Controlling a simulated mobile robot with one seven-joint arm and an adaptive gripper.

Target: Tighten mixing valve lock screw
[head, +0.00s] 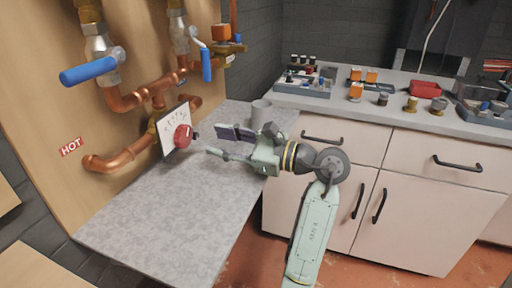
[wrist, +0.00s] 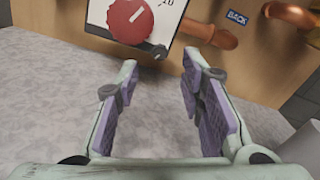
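The mixing valve has a red round knob (head: 183,136) in front of a white scale plate (head: 170,130), mounted on copper pipes on the wooden panel. The knob is at the top of the wrist view (wrist: 131,20). A small dark lock screw (wrist: 159,52) sticks out at the plate's lower right corner; in the head view it is a tiny dark spot (head: 195,135) beside the knob. My gripper (head: 213,139) is open and empty, pointing at the valve from the right. In the wrist view the screw lies ahead, between the two purple-padded fingers (wrist: 160,64), apart from both.
Copper pipes (head: 120,160) and blue-handled valves (head: 92,66) stand out from the panel (head: 40,110). A grey cup (head: 261,113) stands on the grey countertop (head: 165,225) behind my gripper. The back counter holds trays and small parts (head: 355,92). The countertop below my gripper is clear.

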